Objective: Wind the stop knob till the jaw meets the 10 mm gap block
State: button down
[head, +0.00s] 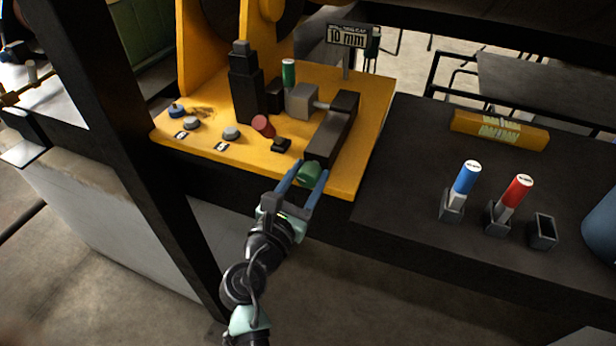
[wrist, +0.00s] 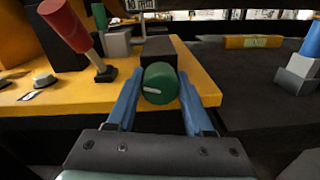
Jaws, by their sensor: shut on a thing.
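The green stop knob (head: 309,174) sits at the front end of a long black housing (head: 335,130) on the yellow bench. My gripper (head: 310,171) has its two blue fingers on either side of the knob and is shut on it. In the wrist view the knob (wrist: 160,83) shows a pale line on its face, left of centre and slightly tilted. A grey block (head: 302,101), apparently the jaw, joins the housing by a short rod. A green-capped cylinder (head: 289,72) stands behind a small dark block (head: 275,95) left of it. I cannot tell whether jaw and block touch.
A "10 mm" sign (head: 346,37) stands behind. A red-knobbed lever (head: 263,126) leans left of the housing, near a dark tower (head: 245,85) and grey buttons (head: 231,133). Blue (head: 466,178) and red (head: 517,191) capped markers stand in holders on the dark table at right.

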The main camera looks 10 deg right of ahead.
jog(key=shift+m+b, duration=0.7)
jog(key=shift+m, duration=1.1)
jog(key=shift+c, duration=1.4)
grip_release()
jog(key=b+v, duration=0.3)
jog(key=v, duration=1)
